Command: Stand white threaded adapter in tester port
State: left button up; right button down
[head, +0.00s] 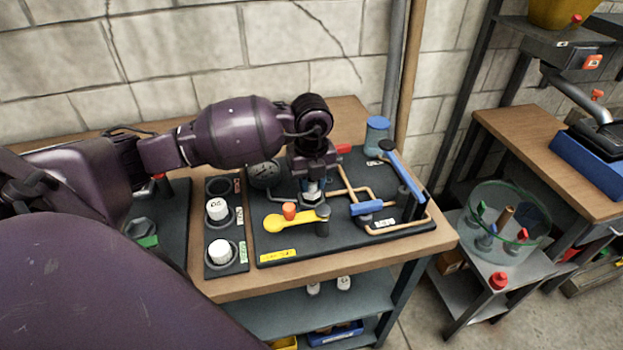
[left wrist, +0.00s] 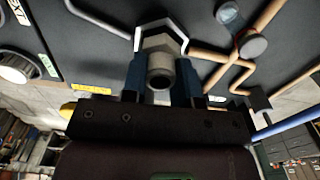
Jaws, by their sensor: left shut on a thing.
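My left gripper (head: 312,185) is over the black board on the workbench, pointing down. In the head view the adapter shows only as a small pale piece (head: 312,186) between the fingers. The board surface lies close beyond it. The tester port is not clearly visible; I cannot tell whether the adapter touches it. My right gripper is not in view.
A yellow lever (head: 287,221) with an orange knob lies in front of the gripper. Copper pipes and a blue-handled press (head: 400,165) stand to the right. A strip (head: 226,268) at left holds two white caps, with an empty top recess. A blue-lidded jar (head: 377,136) stands behind.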

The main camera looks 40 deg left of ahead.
pick_arm(q)
jog(key=shift+f, duration=0.6)
jog(key=shift+f, duration=0.2)
jog(key=shift+f, duration=0.1)
dwell(0.4)
jog(key=o, duration=1)
jog(key=shift+c, duration=0.2)
jog(key=o, duration=0.4)
jog(key=shift+o, duration=0.2)
